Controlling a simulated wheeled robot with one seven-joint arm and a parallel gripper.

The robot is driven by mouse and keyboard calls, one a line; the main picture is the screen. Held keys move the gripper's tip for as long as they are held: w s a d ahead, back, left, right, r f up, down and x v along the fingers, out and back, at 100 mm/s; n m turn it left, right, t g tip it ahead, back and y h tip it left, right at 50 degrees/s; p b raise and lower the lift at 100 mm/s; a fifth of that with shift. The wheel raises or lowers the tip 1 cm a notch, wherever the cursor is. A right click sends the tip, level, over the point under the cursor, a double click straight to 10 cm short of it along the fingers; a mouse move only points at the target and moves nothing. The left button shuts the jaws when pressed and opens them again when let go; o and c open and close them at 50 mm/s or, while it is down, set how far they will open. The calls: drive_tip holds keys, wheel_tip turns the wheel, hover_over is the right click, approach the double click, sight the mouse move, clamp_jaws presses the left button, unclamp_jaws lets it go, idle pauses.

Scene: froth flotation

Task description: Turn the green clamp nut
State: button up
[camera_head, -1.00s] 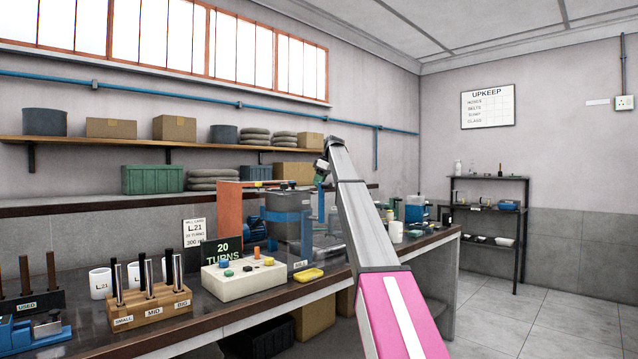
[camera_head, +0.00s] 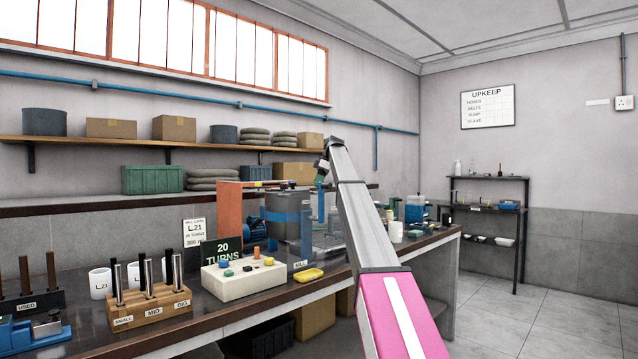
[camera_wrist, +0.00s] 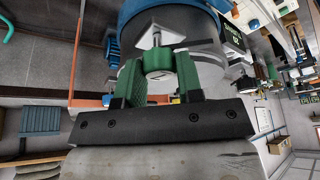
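My gripper (camera_wrist: 160,88) shows in the wrist view as a dark bar with two green fingers. The green clamp nut (camera_wrist: 158,60) sits between the fingertips, and both fingers appear to press against its sides. A pale metal piece (camera_wrist: 157,40) shows just beyond the nut, in front of a blue and grey drum (camera_wrist: 180,15). In the head view my gripper (camera_head: 321,168) is small, at the far end of my arm, beside the blue upright (camera_head: 320,200) by the grey mill (camera_head: 288,215). The nut cannot be made out there.
The bench (camera_head: 240,310) holds a cream button box (camera_head: 245,278), a "20 TURNS" display (camera_head: 222,250), a yellow dish (camera_head: 308,275) and a wooden rod rack (camera_head: 150,305). Shelves with boxes line the wall.

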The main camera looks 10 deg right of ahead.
drive_tip(key=o, duration=0.4)
drive_tip(key=shift+c, duration=0.2)
drive_tip(key=v, duration=1)
drive_tip(key=shift+d+r, duration=0.2)
drive_tip(key=shift+r, duration=0.2)
